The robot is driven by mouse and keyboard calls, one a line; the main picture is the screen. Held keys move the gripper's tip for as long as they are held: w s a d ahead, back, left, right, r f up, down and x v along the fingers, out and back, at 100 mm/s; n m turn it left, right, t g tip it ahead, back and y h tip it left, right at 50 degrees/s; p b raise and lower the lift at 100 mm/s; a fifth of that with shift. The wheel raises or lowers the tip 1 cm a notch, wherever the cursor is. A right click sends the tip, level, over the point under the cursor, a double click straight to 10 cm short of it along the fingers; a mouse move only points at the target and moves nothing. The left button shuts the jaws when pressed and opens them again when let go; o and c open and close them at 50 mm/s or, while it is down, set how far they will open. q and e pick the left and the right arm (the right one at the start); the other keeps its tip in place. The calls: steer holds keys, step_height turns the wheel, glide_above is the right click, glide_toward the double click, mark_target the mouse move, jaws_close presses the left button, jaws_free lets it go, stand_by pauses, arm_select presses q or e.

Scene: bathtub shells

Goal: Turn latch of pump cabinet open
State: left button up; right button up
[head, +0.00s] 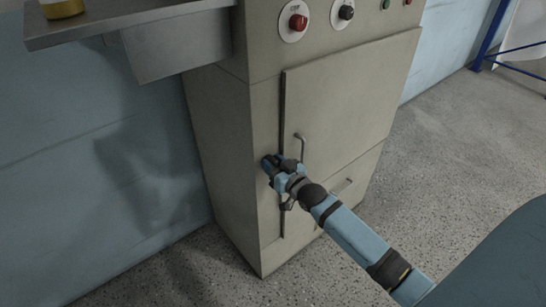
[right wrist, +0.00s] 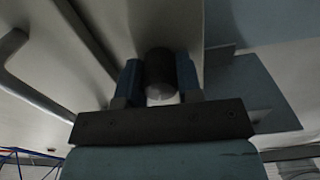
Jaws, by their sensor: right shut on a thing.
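The beige pump cabinet (head: 345,105) stands against the wall, with its door closed in the head view. A bar handle (head: 300,147) is on the door's left side, and it also shows at the left in the right wrist view (right wrist: 30,90). My right gripper (head: 268,165) is at the door's left edge, beside the handle. In the right wrist view its two blue fingers are shut on a dark, rounded latch knob (right wrist: 159,70). The gripper hides most of the latch in the head view. My left gripper is not in view.
A red button (head: 298,22) and a black knob (head: 346,12) sit on the panel above the door. A grey shelf (head: 130,22) juts out at the upper left. A lower panel with a small handle (head: 341,187) is below the door. The speckled floor (head: 470,140) at right is clear.

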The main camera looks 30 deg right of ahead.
steer(key=m+p, duration=0.2)
steer(key=m, duration=0.1)
steer(key=shift+r+p, duration=0.2)
steer(key=shift+p, duration=0.15)
steer(key=m+p, duration=0.2)
steer(key=m, duration=0.2)
steer(key=shift+f+p, duration=0.1)
steer(key=shift+p, duration=0.3)
steer(key=shift+m+p, duration=0.3)
steer(key=shift+m, duration=0.8)
steer(key=m, duration=0.2)
steer(key=shift+f+m, duration=0.1)
steer(key=shift+m, duration=1.1)
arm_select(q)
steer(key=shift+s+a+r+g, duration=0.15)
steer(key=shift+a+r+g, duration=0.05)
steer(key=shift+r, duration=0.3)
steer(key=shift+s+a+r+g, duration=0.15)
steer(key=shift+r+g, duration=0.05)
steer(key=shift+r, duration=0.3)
arm_select(e)
steer(key=shift+m, duration=0.5)
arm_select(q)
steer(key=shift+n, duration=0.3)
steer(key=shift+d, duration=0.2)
arm_select(e)
steer(key=o, duration=0.9)
